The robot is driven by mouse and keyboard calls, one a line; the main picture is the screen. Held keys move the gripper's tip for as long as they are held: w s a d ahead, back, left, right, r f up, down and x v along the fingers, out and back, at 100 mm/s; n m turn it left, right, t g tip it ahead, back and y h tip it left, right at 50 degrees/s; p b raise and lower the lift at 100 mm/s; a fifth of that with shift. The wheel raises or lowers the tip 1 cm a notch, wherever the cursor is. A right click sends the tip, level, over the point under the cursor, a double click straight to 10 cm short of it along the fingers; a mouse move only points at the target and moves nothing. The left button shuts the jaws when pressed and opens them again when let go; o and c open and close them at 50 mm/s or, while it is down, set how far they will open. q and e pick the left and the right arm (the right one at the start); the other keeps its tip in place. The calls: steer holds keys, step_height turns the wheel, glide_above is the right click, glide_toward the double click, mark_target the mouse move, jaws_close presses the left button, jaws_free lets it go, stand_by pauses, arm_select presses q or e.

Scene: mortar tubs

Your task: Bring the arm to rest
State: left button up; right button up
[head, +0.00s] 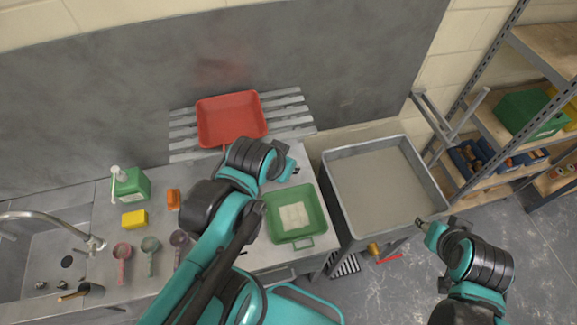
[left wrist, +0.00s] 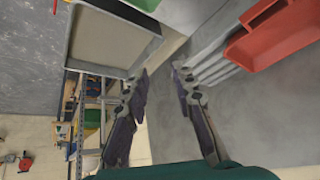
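My left arm reaches in from the bottom over the counter in the head view. Its gripper (head: 294,168) is above the counter, between the red tub (head: 230,118) and the green tub (head: 296,214). In the left wrist view the left gripper's two fingers (left wrist: 160,75) are spread apart with nothing between them. My right gripper (head: 421,223) is at the lower right in the head view, near the front right corner of the grey mortar basin (head: 335,190). It is too small to tell whether its fingers are apart.
The red tub rests on a slatted rack (head: 290,110). The green tub holds a pale square block. A sink (head: 40,270), green soap bottle (head: 131,184), yellow sponge (head: 134,219) and several scoops are at the left. Metal shelving (head: 500,130) stands at the right.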

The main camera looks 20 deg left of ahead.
arm_select(q)
steer(key=shift+s+d+f+n+t, duration=0.1)
steer(key=shift+d+n+t, duration=0.1)
steer(key=shift+d, duration=0.15)
steer(key=shift+d+f+n+t, duration=0.1)
steer(key=shift+d+n, duration=0.1)
steer(key=shift+d, duration=0.1)
step_height(320, 180, down, 30)
steer(key=b, duration=2.9)
steer(key=shift+r+b, duration=0.15)
steer(key=shift+b, duration=0.2)
